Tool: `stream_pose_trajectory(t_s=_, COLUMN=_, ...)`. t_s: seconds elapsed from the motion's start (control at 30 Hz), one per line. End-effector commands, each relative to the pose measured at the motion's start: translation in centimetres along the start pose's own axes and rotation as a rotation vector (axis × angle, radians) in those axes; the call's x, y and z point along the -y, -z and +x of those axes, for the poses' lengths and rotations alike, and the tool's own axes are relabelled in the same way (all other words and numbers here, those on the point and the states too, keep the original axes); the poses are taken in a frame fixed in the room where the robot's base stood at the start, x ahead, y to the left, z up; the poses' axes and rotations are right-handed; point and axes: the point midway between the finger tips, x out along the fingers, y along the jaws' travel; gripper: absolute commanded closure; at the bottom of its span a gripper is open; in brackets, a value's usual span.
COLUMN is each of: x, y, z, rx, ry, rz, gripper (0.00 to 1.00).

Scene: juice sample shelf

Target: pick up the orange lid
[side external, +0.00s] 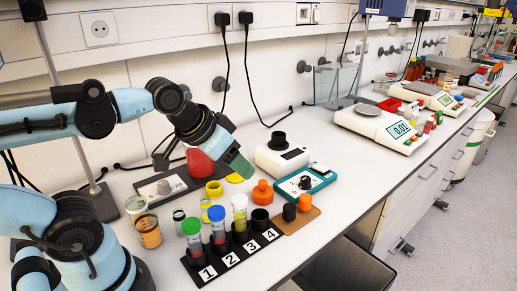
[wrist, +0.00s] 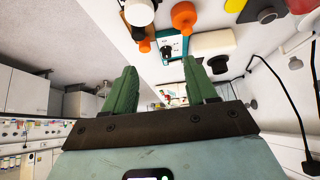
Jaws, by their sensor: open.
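An orange lid-like piece (side external: 263,192), wide below and narrower on top, stands upright on the white bench behind the numbered rack. It also shows at the top of the wrist view (wrist: 185,17). A smaller orange cap (side external: 304,202) sits on a brown board (side external: 296,220) beside a black cap (side external: 289,212); the small orange cap shows in the wrist view too (wrist: 144,46). My gripper (side external: 240,167) is above the bench, up and left of the larger orange piece and apart from it. Its green fingers (wrist: 158,80) are spread with nothing between them.
A teal-framed device (side external: 304,183) and a white device with a black knob (side external: 281,158) stand close by. Yellow lids (side external: 214,189), a red object (side external: 200,163) and beakers (side external: 148,232) are to the left.

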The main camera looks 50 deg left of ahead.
Motion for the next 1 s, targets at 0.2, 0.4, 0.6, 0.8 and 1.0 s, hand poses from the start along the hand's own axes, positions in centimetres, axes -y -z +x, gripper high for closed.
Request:
stream_pose_trajectory(t_s=0.2, x=0.8, y=0.9, z=-0.6, rx=0.046, ry=-0.024, rz=0.012, gripper=0.43)
stream_pose_trajectory(t_s=0.4, x=2.0, y=1.0, z=0.4, rx=0.108, ry=-0.1, rz=0.05, gripper=0.43)
stream_pose_trajectory(t_s=0.6, x=3.8, y=1.6, z=1.5, rx=0.13, ry=-0.236, rz=0.109, gripper=0.43)
stream_pose_trajectory(t_s=0.8, x=7.3, y=3.0, z=2.3, rx=0.015, ry=-0.444, rz=0.231, gripper=0.43)
stream_pose_trajectory(t_s=1.0, x=10.9, y=3.8, z=2.1, rx=-0.193, ry=-0.56, rz=0.371, gripper=0.43)
